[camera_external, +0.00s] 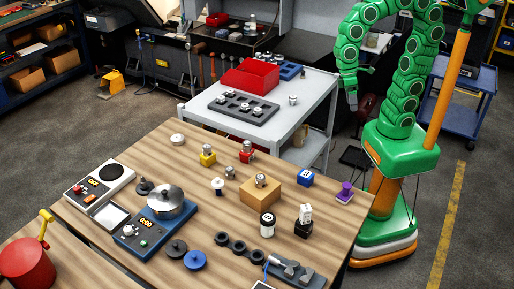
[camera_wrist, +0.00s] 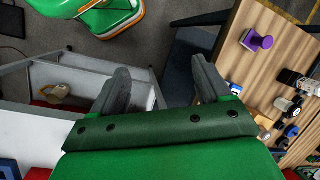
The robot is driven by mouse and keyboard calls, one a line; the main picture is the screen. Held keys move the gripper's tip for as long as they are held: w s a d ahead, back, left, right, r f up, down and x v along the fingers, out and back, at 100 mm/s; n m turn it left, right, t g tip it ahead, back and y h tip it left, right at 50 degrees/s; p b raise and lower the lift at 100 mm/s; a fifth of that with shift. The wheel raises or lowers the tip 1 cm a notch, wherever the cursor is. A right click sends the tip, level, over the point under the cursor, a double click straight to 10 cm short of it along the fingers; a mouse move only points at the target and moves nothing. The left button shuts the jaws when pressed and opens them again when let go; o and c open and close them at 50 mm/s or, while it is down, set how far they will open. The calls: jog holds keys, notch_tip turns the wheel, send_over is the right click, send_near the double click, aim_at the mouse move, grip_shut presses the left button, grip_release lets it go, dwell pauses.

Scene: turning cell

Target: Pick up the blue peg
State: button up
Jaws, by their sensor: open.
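A blue knobbed piece (camera_external: 195,260) lies near the front of the wooden table, beside a similar dark one. A blue block (camera_external: 306,177) sits near the table's right edge; its blue also shows by the right finger in the wrist view (camera_wrist: 236,88). I cannot tell for certain which is the blue peg. My gripper (camera_external: 352,104) hangs behind the table, beyond its right side, apart from both. In the wrist view my gripper (camera_wrist: 161,76) has its two grey fingers spread, with nothing between them but the floor and a cart's edge.
A purple knobbed piece (camera_external: 345,190) stands at the table's right corner. A wooden block (camera_external: 260,191), a dark jar (camera_external: 267,224) and a silver pot (camera_external: 166,202) crowd the wooden table. A white cart (camera_external: 207,109) with a red bin (camera_external: 250,77) stands behind it.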

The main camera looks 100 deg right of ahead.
jog(key=w+a+m+y, duration=0.2)
jog(key=w+a, duration=0.1)
jog(key=w, duration=0.4)
jog(key=w+a+m+y, duration=0.1)
jog(key=w+a+m, duration=0.15)
jog(key=w, duration=0.45)
jog(key=m+t+y, duration=0.6)
jog(key=m+y, duration=0.1)
jog(key=m, duration=0.7)
send_near(217, 187)
jog(key=shift+w+a+f+n, duration=0.15)
jog(key=shift+w+a+f, duration=0.05)
jog(key=shift+a+f, duration=0.25)
jog(key=shift+w+a+f+n, duration=0.1)
jog(key=shift+w+a+f, duration=0.1)
jog(key=shift+a+f, duration=0.25)
jog(key=shift+x, duration=3.9)
jog(key=shift+s+d, duration=0.1)
jog(key=c, duration=1.3)
